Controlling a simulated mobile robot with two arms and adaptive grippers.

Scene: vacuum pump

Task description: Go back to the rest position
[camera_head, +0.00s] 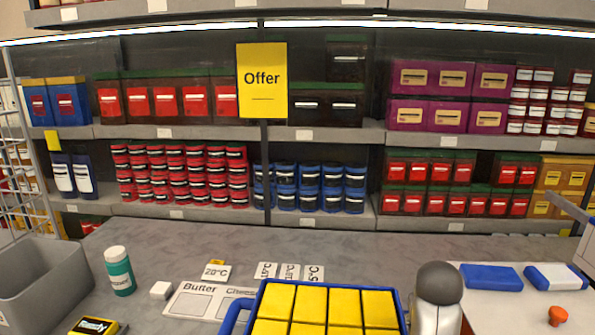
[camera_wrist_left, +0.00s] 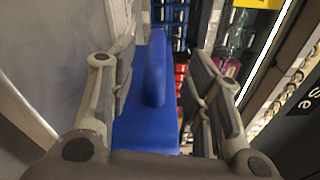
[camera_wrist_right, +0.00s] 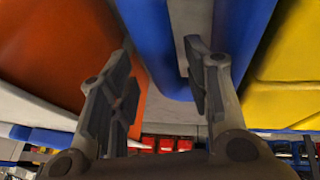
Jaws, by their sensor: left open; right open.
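In the left wrist view my left gripper (camera_wrist_left: 160,75) is open. A blue part with a raised bar (camera_wrist_left: 155,70) shows between its fingers; it looks like the handle side of the blue tray, and I cannot tell whether they touch. In the right wrist view my right gripper (camera_wrist_right: 165,85) is open. A blue wall or handle (camera_wrist_right: 155,40) and a large orange thing (camera_wrist_right: 60,45) lie close beyond its fingers; contact cannot be told. Neither gripper shows in the head view.
A blue tray (camera_head: 234,316) holds several yellow packs (camera_head: 310,303). A grey-knobbed device (camera_head: 438,284) stands right of it, then an orange knob (camera_head: 558,316). A green bottle (camera_head: 119,271) and a grey bin (camera_head: 40,280) are at left. Stocked shelves (camera_head: 330,225) line the back.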

